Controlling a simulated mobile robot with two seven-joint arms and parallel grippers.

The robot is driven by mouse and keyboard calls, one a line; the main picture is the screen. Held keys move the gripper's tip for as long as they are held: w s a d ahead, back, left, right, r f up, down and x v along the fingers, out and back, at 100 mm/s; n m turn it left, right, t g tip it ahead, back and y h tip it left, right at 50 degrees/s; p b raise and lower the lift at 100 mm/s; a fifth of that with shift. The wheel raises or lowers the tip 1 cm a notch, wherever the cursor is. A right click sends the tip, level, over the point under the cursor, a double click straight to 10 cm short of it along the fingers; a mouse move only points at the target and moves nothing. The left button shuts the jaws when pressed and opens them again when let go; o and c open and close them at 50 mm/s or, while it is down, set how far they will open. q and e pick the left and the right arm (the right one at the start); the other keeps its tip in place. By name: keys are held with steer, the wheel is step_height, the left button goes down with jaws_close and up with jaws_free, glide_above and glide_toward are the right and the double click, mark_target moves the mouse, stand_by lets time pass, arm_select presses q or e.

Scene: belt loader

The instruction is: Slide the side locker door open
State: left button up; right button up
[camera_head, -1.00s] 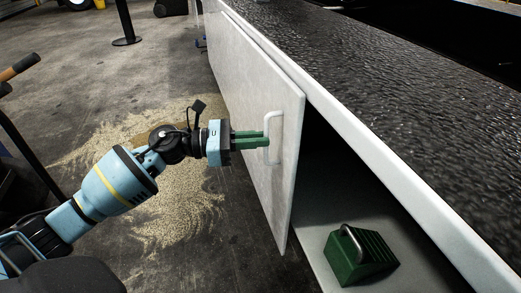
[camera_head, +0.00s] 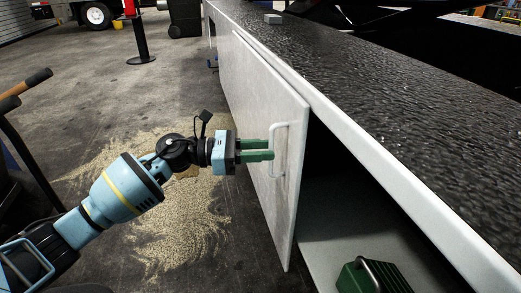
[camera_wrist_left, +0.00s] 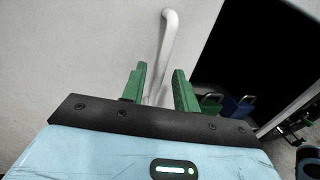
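The locker door (camera_head: 262,115) is a pale grey panel on the side of the belt loader. It stands slid to the left, with the dark locker opening (camera_head: 350,190) showing to its right. A white bar handle (camera_head: 277,165) is upright near the door's right edge. My left gripper (camera_head: 272,149) is at the handle, its green fingers pointing right. In the left wrist view, the handle (camera_wrist_left: 168,45) runs down between the two parted fingers (camera_wrist_left: 159,85), with gaps beside it. Whether a finger touches it, I cannot tell. My right gripper is not in view.
A green block with a grey handle (camera_head: 372,278) sits on the locker floor; a blue item (camera_wrist_left: 238,106) shows there in the left wrist view. The black belt (camera_head: 360,85) runs above. A red-and-black post (camera_head: 138,35) stands behind. Sandy spill (camera_head: 185,220) covers the floor.

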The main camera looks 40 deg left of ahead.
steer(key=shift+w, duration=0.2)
arm_select(q)
steer(key=shift+s, duration=0.1)
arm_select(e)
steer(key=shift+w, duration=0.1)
